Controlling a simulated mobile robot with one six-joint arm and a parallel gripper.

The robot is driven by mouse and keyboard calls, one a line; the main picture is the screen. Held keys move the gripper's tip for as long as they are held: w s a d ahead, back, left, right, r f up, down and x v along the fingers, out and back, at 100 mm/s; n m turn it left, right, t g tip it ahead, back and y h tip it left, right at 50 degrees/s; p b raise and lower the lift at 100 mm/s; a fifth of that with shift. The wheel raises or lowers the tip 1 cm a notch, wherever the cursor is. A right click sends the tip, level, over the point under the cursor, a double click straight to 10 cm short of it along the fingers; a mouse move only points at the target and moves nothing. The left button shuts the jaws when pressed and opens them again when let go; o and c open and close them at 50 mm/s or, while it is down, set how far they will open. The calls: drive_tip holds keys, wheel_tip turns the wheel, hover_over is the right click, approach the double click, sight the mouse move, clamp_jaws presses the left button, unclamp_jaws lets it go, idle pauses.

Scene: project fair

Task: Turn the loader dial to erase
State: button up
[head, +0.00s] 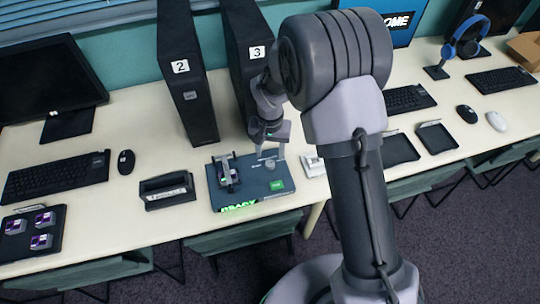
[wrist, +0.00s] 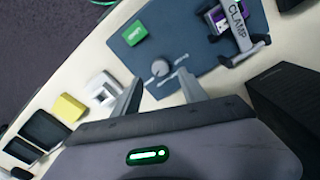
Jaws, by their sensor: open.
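The loader (head: 250,198) is a blue-grey panel on the white table, with a lit green READY strip along its front edge. Its dial (wrist: 160,68) is a small round grey knob with pale marks beside it; their wording is too small to read. The dial also shows in the head view (head: 269,164), partly hidden by my arm. My gripper (wrist: 160,80) is open above the loader, its two fingers apart on either side of the dial in the picture. Whether they touch it I cannot tell. In the head view my gripper (head: 275,146) is pointing down over the loader.
A clamp (wrist: 243,38) holding a purple-labelled cartridge (wrist: 215,18) and a green button (wrist: 135,33) are on the loader. Black towers numbered 2 (head: 187,85) and 3 (head: 238,70) stand behind. A dark tray (head: 167,190) lies left; a white item (head: 312,166) lies right.

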wheel_tip(320, 180, up, 12)
drive_tip(key=p, duration=0.3)
drive_tip(key=shift+f, duration=0.15)
wheel_tip(320, 180, up, 11)
drive_tip(key=m+t, duration=0.1)
drive_tip(key=t, duration=0.1)
hover_over(270, 163)
drive_tip(key=s+d, duration=0.4)
drive_tip(key=s+d+r+m+t+y+b, duration=0.1)
drive_tip(key=s+d+r+t, duration=0.1)
drive_tip(key=s, duration=0.7)
drive_tip(key=s+d+r+m+t+y, duration=0.1)
drive_tip(key=s+d+r, duration=0.3)
drive_tip(key=s, duration=0.6)
drive_tip(key=shift+s+d+r+t+b, duration=0.15)
drive_tip(key=shift+r+t+b, duration=0.25)
drive_tip(key=shift+r, duration=0.4)
